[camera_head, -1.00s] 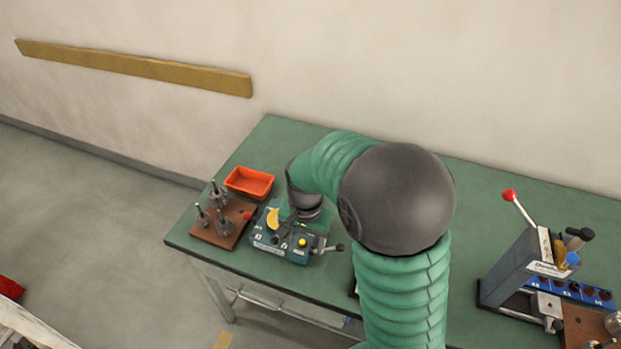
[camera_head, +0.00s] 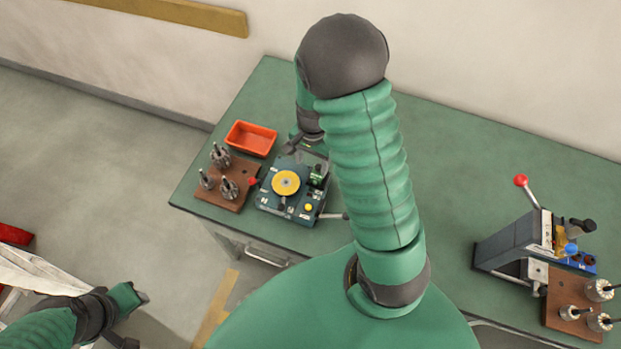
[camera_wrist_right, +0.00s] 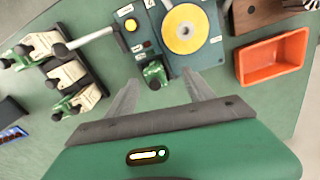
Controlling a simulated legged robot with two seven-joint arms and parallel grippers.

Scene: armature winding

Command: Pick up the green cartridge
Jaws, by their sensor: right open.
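A small green block, which looks like the green cartridge (camera_head: 318,175), sits at the right back corner of the dark blue-green winding machine (camera_head: 270,201). In the right wrist view the green cartridge (camera_wrist_right: 154,73) is just beyond and between the two fingertips. My right gripper (camera_wrist_right: 161,80) is open and empty, its fingers pointing at the machine's edge. In the head view my right gripper (camera_head: 298,145) is partly hidden by my arm, close behind the machine. My left gripper (camera_head: 133,318) is at the lower left, away from the bench; its jaws are unclear.
A yellow disc (camera_head: 286,183) lies on the machine. An orange tray (camera_head: 251,138) and a brown board (camera_head: 219,196) with metal parts stand to its left. A lever press (camera_head: 510,240) stands far right. In the wrist view, several cream clamps (camera_wrist_right: 62,70) lie left. The bench's back is clear.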

